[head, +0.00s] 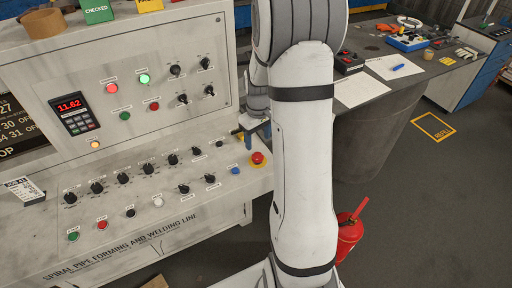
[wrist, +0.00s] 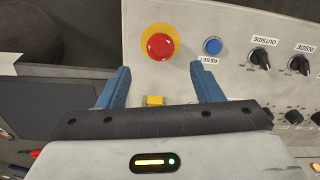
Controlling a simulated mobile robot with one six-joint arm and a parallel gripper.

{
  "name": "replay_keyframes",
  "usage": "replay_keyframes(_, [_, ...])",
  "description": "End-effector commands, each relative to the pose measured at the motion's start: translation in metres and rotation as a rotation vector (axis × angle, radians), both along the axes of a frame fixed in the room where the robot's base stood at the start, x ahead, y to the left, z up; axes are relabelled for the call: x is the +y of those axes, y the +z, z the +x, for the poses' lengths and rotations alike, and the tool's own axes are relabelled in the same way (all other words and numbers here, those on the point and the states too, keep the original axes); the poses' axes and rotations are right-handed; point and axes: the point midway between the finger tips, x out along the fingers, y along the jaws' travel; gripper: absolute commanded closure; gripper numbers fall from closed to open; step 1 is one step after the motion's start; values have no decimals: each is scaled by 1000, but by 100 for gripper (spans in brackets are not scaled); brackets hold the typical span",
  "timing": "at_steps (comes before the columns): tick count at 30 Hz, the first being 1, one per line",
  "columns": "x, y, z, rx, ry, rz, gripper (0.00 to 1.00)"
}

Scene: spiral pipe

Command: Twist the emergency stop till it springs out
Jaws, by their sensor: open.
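The emergency stop is a red mushroom button (head: 257,158) on a yellow round base, at the right end of the sloped control panel (head: 215,200). In the wrist view the red button (wrist: 160,46) sits at the upper middle, just beyond and between the fingertip lines. My gripper (wrist: 163,72) has its two blue fingers wide apart with nothing between them at the tips. The fingers stop short of the button and do not touch it. In the head view my gripper (head: 249,138) is partly hidden behind my arm, just behind the button.
A blue reset button (wrist: 212,46) lies close to the right of the stop in the wrist view, with black knobs (wrist: 260,58) further right. A small yellow block (wrist: 154,100) shows between the finger bases. A grey table (head: 375,105) with papers and tools stands right of the panel.

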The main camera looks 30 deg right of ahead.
Motion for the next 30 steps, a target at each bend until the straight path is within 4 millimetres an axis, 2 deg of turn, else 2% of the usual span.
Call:
replay_keyframes(9, [1, -47, -1, 6, 1, 2, 40])
replay_keyframes(15, [1, -68, 0, 2, 1, 1, 40])
replay_keyframes(26, [1, -75, 0, 1, 2, 0, 40])
replay_keyframes(30, [1, -74, 0, 1, 2, 0, 52])
